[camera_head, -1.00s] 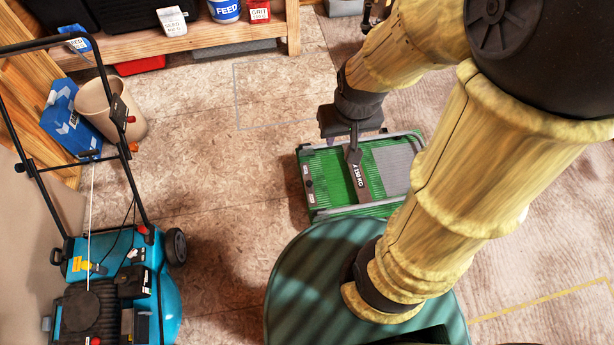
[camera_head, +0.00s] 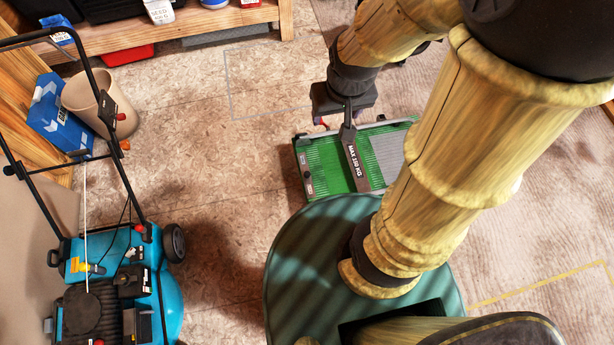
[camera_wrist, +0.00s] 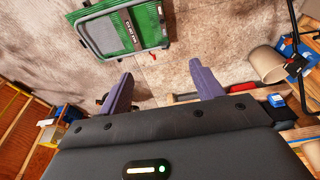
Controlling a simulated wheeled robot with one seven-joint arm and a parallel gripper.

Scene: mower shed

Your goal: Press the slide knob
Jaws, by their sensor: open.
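A green platform trolley (camera_head: 318,168) with a grey frame lies on the floor in the head view, with a dark bar (camera_head: 352,160) marked MAX 150 KG across it. It also shows at the top of the wrist view (camera_wrist: 98,32). Small dark fittings (camera_head: 308,180) sit on its left edge; I cannot tell whether one is the slide knob. My gripper (camera_head: 320,120) hangs at the far edge of the trolley, its fingers mostly hidden in the head view. In the wrist view my gripper (camera_wrist: 163,84) has two purple fingers spread wide, with nothing between them.
A blue mower (camera_head: 130,265) with a tall black handle (camera_head: 103,85) stands at the left. Behind it are a beige bin (camera_head: 90,95) and a blue box (camera_head: 60,115). A wooden shelf (camera_head: 215,20) runs along the back. The floor between mower and trolley is clear.

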